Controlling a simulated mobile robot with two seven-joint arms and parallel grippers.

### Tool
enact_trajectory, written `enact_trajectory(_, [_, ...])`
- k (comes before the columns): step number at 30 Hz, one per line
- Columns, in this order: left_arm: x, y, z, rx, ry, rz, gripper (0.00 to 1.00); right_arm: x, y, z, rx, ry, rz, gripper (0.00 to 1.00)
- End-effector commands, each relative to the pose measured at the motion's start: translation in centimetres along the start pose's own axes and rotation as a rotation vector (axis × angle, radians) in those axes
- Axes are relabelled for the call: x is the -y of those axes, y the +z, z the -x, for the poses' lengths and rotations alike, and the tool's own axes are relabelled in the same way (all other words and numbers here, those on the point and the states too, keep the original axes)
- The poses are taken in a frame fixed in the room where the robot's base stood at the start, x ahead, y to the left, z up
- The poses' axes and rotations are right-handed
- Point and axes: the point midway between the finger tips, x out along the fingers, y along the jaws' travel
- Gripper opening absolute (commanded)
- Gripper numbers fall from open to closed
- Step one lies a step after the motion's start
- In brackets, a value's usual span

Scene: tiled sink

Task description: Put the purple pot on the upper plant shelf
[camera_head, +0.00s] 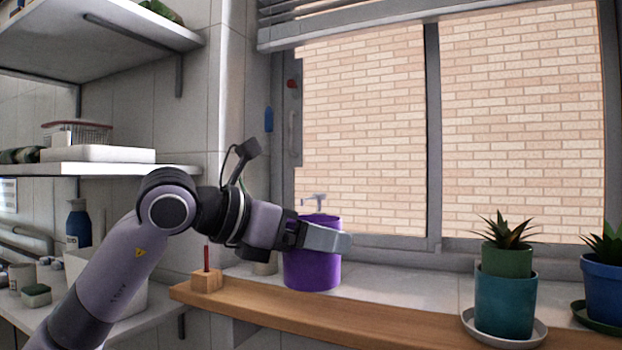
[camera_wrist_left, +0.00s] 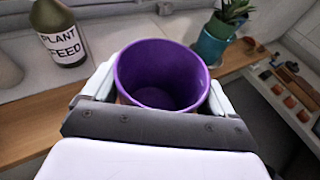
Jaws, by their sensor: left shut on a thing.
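The purple pot (camera_head: 312,272) is upright at the window sill in the head view. My left gripper (camera_head: 328,238) is shut on it, with a finger along the outside near its rim. In the left wrist view the pot (camera_wrist_left: 160,68) sits between both fingers (camera_wrist_left: 160,90) and its inside looks empty. I cannot tell whether its base touches the sill. An upper white shelf (camera_head: 110,18) and a lower white shelf (camera_head: 110,169) are on the left wall. I cannot tell which shelf is the upper plant shelf. My right gripper is not in view.
A wooden ledge (camera_head: 385,325) runs along the window. A teal pot (camera_head: 505,305) and a blue pot (camera_head: 603,290) with plants stand to the right. A wooden block (camera_head: 206,281) is left of the purple pot. A plant feed bottle (camera_wrist_left: 58,32) shows in the wrist view.

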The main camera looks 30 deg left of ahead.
Motion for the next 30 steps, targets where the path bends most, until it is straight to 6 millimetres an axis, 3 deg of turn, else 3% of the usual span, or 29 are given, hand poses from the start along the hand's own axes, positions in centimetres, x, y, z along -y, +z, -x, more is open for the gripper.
enact_trajectory(1, [0.1,-1.8,-0.3,-0.009,-0.018,-0.005,0.53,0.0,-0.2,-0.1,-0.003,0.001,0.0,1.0])
enact_trajectory(12, [2.6,-11.8,-1.8,-0.028,-0.182,-0.063,0.53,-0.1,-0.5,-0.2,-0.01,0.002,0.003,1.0])
enact_trajectory(30, [6.6,-26.5,-3.0,-0.015,-0.411,-0.117,0.53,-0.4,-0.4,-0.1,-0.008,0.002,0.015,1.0])
